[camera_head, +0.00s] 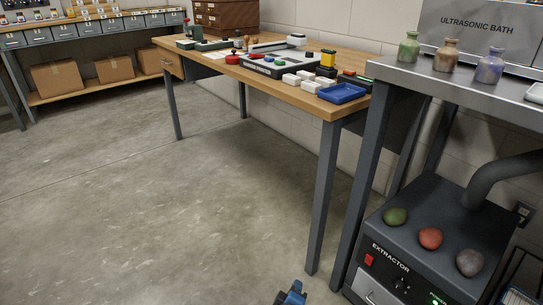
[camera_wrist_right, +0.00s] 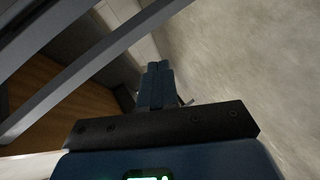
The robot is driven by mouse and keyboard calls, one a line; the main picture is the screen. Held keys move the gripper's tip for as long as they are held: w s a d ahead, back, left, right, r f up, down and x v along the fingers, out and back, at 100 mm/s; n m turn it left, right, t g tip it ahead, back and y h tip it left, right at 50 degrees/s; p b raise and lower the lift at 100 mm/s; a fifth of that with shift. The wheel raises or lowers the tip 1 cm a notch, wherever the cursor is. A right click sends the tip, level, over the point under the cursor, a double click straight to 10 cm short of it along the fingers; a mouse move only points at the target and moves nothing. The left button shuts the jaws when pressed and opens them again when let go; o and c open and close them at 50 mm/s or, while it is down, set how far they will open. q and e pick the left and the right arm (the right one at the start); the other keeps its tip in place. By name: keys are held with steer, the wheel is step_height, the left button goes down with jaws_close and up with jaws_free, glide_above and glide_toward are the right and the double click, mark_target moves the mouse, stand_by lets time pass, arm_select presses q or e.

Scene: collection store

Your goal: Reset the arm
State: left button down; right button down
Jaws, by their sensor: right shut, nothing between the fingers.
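My right gripper (camera_head: 292,292) shows as a small blue shape at the bottom edge of the head view, over the bare floor to the left of the extractor. In the right wrist view its blue fingers (camera_wrist_right: 157,85) are together with nothing between them. Most of the right arm is out of the head view. My left gripper does not show in either view.
A wooden table (camera_head: 318,103) with grey legs holds a blue tray and small blocks. To its right, a metal bench (camera_head: 462,77) carries several bottles above a dark extractor (camera_head: 437,205) with three stones on top. The floor (camera_head: 130,210) at left is clear.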

steer(key=s+d+r+m+t+y+p, duration=0.1)
steer(key=s+r+m+t+y+p, duration=0.25)
steer(key=s+r+y, duration=0.75)
steer(key=s+d+r+m+t+h+p, duration=0.1)
steer(key=s+d+r+m+h+p, duration=0.6)
steer(key=s+d+r, duration=0.75)
step_height(320, 180, up, 38)
steer(key=s+a+p, duration=0.1)
steer(key=p, duration=3.6)
steer(key=shift+a+f, duration=0.25)
steer(key=shift+a, duration=0.05)
steer(key=shift+s, duration=0.1)
